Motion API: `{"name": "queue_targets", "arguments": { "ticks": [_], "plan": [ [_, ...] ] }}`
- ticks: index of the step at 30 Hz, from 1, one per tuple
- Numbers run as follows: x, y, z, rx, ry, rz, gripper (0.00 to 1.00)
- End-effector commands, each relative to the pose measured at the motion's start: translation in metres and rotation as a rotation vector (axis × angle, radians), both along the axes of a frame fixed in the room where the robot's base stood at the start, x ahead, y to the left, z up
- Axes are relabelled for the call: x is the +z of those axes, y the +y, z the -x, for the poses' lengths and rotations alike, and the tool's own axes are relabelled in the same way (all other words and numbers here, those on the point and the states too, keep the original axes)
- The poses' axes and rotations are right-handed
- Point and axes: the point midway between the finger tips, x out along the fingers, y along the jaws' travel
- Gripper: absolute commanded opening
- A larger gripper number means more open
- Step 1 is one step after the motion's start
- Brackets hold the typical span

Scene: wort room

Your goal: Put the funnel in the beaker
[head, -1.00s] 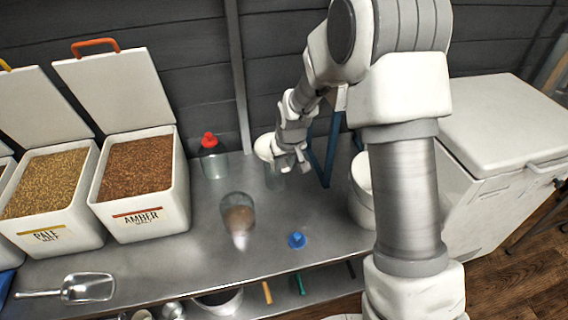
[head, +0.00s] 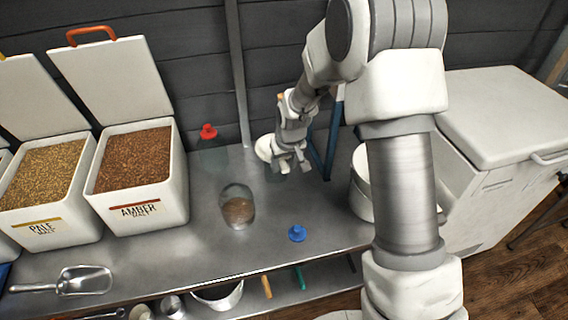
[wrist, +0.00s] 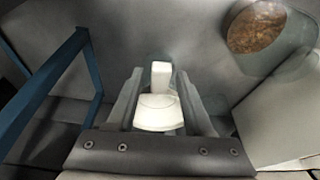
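A white piece (wrist: 158,112) with a narrow stub and a wider rounded part shows between my gripper's fingers in the wrist view. It may be the funnel; I cannot tell whether the fingers touch it. My gripper (head: 294,168) is low over the back of the steel bench, its fingers apart. Faint clear glass shows just below and left of it, mostly hidden. A clear glass vessel (head: 238,206) with brown contents stands left of my gripper; it also shows in the wrist view (wrist: 256,26). I cannot tell which glass is the beaker.
A blue knobbed piece (head: 297,234) lies on the bench in front. A red-topped glass (head: 208,132) stands at the back. Malt bins (head: 147,212) and a metal scoop (head: 82,281) are left. A blue frame (head: 331,140) and white tub (head: 361,188) are close right.

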Motion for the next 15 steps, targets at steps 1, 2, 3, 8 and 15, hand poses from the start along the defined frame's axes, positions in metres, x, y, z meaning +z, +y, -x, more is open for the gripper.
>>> {"name": "queue_targets", "arguments": {
  "ticks": [1, 2, 3, 8, 15],
  "plan": [
    [0.0, 0.0, 0.0, 0.0, 0.0, 0.0, 0.61],
    [0.0, 0.0, 0.0, 0.0, 0.0, 0.0, 0.61],
    [0.0, 0.0, 0.0, 0.0, 0.0, 0.0, 0.61],
    [0.0, 0.0, 0.0, 0.0, 0.0, 0.0, 0.61],
    [0.019, -0.001, 0.004, 0.0, -0.002, -0.001, 0.61]
  ]
}}
